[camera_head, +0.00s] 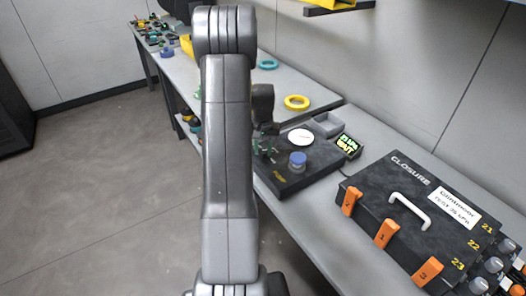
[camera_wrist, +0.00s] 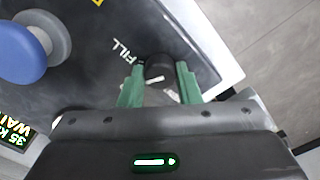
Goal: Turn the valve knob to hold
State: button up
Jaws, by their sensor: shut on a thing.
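The black valve knob (camera_wrist: 160,66) sits on the dark panel beside the printed word FILL in the wrist view. A white mark shows on it. My gripper (camera_wrist: 160,86) has its two green fingers closed on either side of the knob. In the head view my gripper (camera_head: 264,147) is over the left part of the dark pump panel (camera_head: 290,182), and the knob there is hidden or too small to tell. A small lit display (camera_head: 347,144) on the panel's right also shows in the wrist view (camera_wrist: 14,132), reading 35 and WAIT.
A blue round knob (camera_head: 298,159) and white dial (camera_head: 300,137) are on the panel. A black closure case (camera_head: 405,225) with orange latches and a white handle stands at right. A yellow ring (camera_head: 297,102) lies behind. The floor at left is clear.

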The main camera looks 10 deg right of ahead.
aim_at(263, 150)
jog(key=shift+n+b, duration=0.5)
jog(key=shift+n, duration=1.8)
jog(key=o, duration=1)
notch_tip(263, 150, up, 14)
jog(key=shift+f+b, duration=0.1)
jog(key=shift+b, duration=0.2)
jog(key=shift+f, duration=0.1)
notch_tip(263, 150, down, 14)
jog(key=shift+r+p, duration=0.2)
jog(key=shift+p, duration=0.1)
